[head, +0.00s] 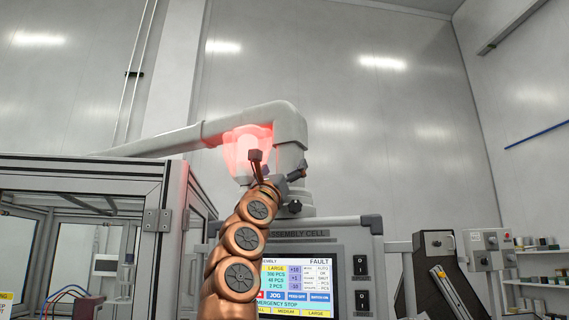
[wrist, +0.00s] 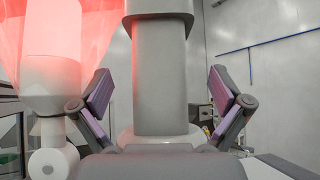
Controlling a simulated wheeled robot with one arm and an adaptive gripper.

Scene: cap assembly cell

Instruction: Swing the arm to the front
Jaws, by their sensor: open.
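My arm, with its copper-coloured joints, rises from the bottom of the head view in front of the control panel. My gripper (head: 275,168) is at its upper end, raised in front of the glowing red lamp (head: 246,150). In the wrist view my gripper (wrist: 160,110) is open, its two purple-padded fingers spread wide with nothing held between them. A grey post (wrist: 160,70) stands beyond the fingers, seen through the gap. The red lamp's glow also shows at the left of the wrist view.
The control panel (head: 295,270) has a lit screen reading FAULT. A glass-walled enclosure (head: 80,188) stands at the left, close to my arm. A dark slanted stand (head: 440,270) and shelves (head: 540,282) are at the right. A grey overhead pipe (head: 230,124) runs above.

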